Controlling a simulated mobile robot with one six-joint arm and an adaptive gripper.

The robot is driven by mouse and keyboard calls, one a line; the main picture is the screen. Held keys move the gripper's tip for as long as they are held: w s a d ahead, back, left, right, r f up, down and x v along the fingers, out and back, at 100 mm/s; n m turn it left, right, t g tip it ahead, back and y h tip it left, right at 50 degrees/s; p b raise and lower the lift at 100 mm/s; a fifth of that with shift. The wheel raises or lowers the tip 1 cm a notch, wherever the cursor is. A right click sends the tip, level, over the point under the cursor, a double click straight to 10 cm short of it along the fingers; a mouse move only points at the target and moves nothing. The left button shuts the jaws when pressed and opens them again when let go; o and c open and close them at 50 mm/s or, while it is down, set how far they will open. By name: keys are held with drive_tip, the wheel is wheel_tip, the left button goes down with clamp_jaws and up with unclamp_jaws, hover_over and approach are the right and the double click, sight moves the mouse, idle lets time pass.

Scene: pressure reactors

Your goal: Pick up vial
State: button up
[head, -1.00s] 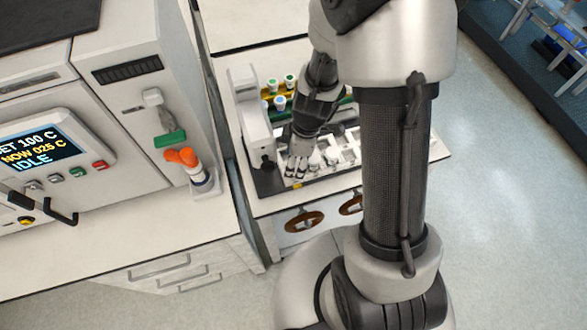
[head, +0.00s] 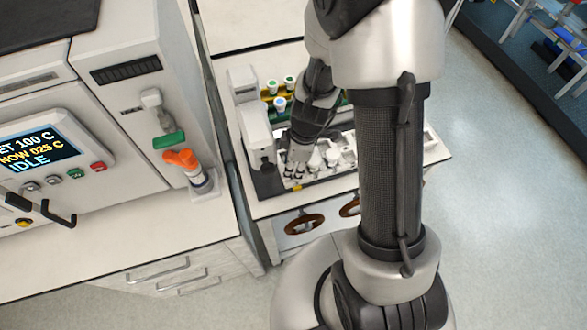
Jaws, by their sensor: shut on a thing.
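My gripper (head: 296,168) points down at the front left part of the tray of vials, beside the white device. It is shut on a vial, which is mostly hidden by the fingers, so I cannot tell whether it is still seated or raised. White-capped vials (head: 333,157) stand just right of the fingers. Green-capped vials (head: 289,82) and a blue-capped vial (head: 279,103) stand in a yellow rack behind my gripper.
A white upright device (head: 255,130) stands close to the left of my gripper. The reactor cabinet (head: 120,90) with its display is at left, with an orange-topped bottle (head: 186,164) beside it. Brown round handles (head: 304,223) are on the front below.

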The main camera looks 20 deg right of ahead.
drive_tip(key=shift+c, duration=0.8)
